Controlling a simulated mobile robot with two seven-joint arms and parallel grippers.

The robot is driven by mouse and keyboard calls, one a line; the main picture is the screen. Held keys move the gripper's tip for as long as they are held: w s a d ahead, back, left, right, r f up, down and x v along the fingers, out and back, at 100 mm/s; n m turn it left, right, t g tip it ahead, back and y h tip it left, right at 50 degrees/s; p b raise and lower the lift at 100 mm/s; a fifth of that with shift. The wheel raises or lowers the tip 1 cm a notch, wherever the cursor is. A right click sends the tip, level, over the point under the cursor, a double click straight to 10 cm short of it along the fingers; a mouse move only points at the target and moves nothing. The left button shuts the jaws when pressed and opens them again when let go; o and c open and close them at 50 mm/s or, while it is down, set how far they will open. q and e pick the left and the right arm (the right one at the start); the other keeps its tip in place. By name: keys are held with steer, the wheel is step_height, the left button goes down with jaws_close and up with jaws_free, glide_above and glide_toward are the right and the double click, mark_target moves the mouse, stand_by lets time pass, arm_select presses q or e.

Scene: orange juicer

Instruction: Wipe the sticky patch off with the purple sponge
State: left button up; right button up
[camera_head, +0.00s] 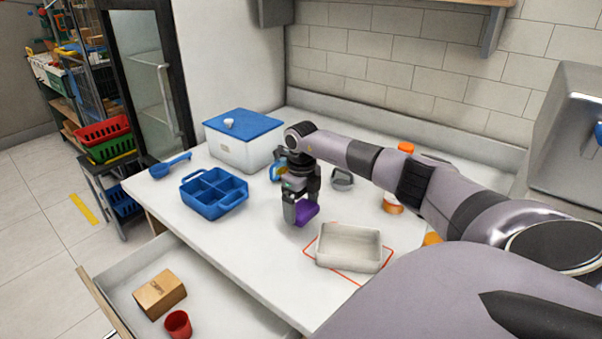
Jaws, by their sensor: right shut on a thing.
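My right gripper (301,208) is in the middle of the camera_head view, pointing down over the white counter. It is shut on the purple sponge (307,213), which is at or just above the counter top; I cannot tell whether it touches. The sponge is left of a pale rectangular tray. I cannot make out a sticky patch; the sponge and gripper may hide it. My left gripper is not in view.
The pale tray (348,262) stands on a red outline. A blue divided box (214,207), a blue scoop (170,164) and a blue-lidded white bin (243,152) are on the counter's left side. An open drawer in front holds a cardboard box (160,294) and red cup (178,324).

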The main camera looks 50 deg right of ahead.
step_height(320, 180, up, 2)
steer(key=shift+r+p, duration=0.1)
steer(key=shift+p, duration=0.5)
steer(key=shift+r, duration=1)
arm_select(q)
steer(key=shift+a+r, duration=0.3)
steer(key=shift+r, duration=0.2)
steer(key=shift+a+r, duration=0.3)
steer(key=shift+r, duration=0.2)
